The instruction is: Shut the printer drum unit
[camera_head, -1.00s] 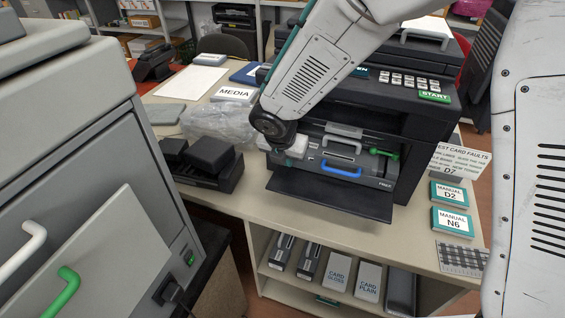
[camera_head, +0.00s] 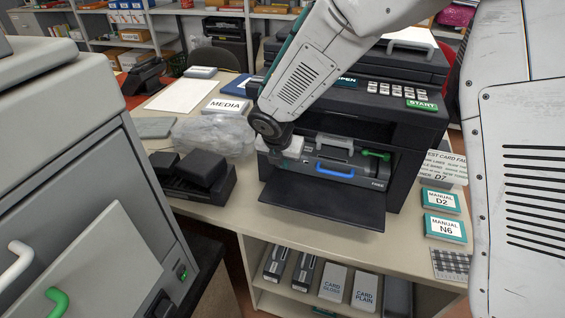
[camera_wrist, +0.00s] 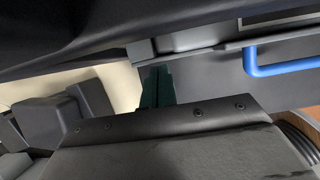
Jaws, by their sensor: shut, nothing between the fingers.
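The printer (camera_head: 408,137) stands on the table with its dark front flap (camera_head: 322,199) folded down. In its front opening is the grey drum unit (camera_head: 372,184), with a blue handle (camera_head: 336,174) and a green lever (camera_head: 377,154). How far it sticks out is hard to tell. My gripper (camera_head: 284,161) is shut and empty at the unit's left end, above the flap. In the wrist view, its dark green fingers (camera_wrist: 157,88) are close to the unit's grey front, left of the blue handle (camera_wrist: 275,68). Whether they touch is unclear.
A black tray with dark blocks (camera_head: 197,176) and a clear plastic bag (camera_head: 213,134) lie left of the printer. Manual boxes (camera_head: 444,228) lie on its right. A large grey machine (camera_head: 75,140) fills the left foreground. The table front (camera_head: 300,230) is clear.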

